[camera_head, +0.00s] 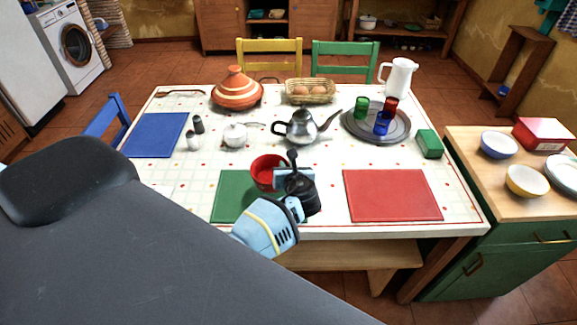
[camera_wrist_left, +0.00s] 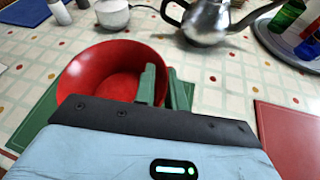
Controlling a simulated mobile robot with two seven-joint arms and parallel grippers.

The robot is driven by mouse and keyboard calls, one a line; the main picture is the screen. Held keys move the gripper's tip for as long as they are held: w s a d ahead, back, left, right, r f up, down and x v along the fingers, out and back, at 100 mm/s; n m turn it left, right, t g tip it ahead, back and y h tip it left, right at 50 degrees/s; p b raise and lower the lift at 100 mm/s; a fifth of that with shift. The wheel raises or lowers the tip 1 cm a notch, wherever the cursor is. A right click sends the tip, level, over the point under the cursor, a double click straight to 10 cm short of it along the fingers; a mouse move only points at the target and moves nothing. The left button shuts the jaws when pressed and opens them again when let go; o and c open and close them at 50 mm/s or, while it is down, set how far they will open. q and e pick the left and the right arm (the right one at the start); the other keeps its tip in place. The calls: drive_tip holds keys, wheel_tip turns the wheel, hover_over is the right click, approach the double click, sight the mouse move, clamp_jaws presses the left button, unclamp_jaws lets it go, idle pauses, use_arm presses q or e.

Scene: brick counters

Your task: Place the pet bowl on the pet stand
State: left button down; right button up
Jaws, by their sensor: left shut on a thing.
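A red bowl (camera_head: 262,170), the likely pet bowl, is at the front of the table over a green placemat (camera_head: 229,200). My left gripper (camera_head: 284,177) is shut on its right rim, and the gripper's dark body hides part of the bowl. In the left wrist view the bowl (camera_wrist_left: 98,75) is upright and looks empty, with its rim between the green fingertips (camera_wrist_left: 164,88). I cannot tell whether the bowl touches the placemat. No pet stand can be made out in these views. My right gripper is not in view.
A red placemat (camera_head: 392,195) lies to the right and a blue one (camera_head: 156,135) to the left. A silver teapot (camera_head: 302,127), white sugar bowl (camera_head: 235,136) and grey tray (camera_head: 362,130) with coloured glasses stand behind. A green cabinet (camera_head: 520,262) holding bowls is at right.

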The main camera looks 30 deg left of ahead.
use_arm(q)
drive_tip(key=shift+s+r, duration=0.15)
drive_tip(key=shift+s, duration=0.1)
drive_tip(key=s+d+r+m+t+h, duration=0.2)
drive_tip(key=s+d+r+m+h, duration=0.2)
drive_tip(key=s, duration=0.5)
drive_tip(key=s+d+r+m+t+h, duration=0.2)
drive_tip(key=s+d+r+m+h, duration=0.3)
drive_tip(key=s+d, duration=0.3)
drive_tip(key=shift+s+d+r+h, duration=0.3)
drive_tip(key=shift+s, duration=0.8)
